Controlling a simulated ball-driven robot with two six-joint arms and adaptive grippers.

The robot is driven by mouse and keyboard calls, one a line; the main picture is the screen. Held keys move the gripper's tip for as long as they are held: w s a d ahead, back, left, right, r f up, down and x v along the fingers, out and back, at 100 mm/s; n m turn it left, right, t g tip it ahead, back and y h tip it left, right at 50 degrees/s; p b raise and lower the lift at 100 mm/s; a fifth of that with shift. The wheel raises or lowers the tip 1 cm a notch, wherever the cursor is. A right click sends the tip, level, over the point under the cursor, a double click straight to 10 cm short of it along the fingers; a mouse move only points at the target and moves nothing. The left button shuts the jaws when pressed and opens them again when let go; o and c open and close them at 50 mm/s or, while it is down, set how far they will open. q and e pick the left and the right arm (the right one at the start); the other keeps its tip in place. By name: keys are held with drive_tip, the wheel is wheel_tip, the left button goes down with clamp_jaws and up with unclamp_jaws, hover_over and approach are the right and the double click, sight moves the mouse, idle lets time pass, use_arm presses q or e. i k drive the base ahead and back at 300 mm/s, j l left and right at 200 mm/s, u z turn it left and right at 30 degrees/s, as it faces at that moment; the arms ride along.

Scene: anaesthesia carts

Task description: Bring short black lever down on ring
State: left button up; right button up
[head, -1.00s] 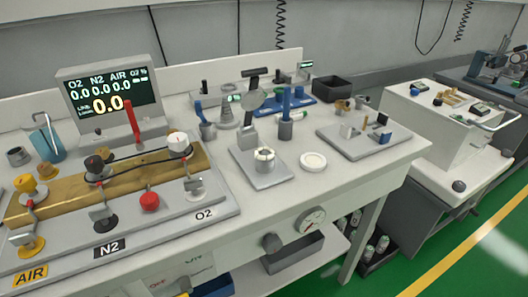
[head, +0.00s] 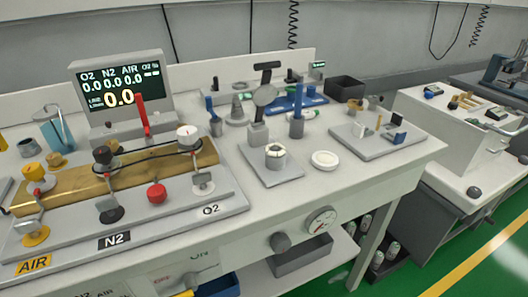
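A small press-like stand on a grey base plate (head: 290,170) is near the middle of the head view. Its short black lever (head: 266,67) is raised at the top, above a grey round disc (head: 265,95) and a grey block. In front of the block, a pale ring (head: 275,148) sits on top of a short grey cylinder. The lever is well above the ring and apart from it. Neither of my grippers is in view.
A gas panel with a brass manifold (head: 70,187) and a display (head: 120,88) fills the left. A grey tray (head: 372,145) with small parts is to the right. The bench front before the stand is clear.

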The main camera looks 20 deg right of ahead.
sight(266, 94)
drive_tip(key=i+l, duration=0.15)
drive_tip(key=l, duration=0.15)
drive_tip(key=i+l, duration=0.15)
drive_tip(key=l, duration=0.15)
drive_tip(key=i+l, duration=0.1)
drive_tip(key=l, duration=0.2)
drive_tip(key=i+l+u, duration=0.1)
drive_tip(key=l, duration=0.2)
drive_tip(key=i, duration=0.05)
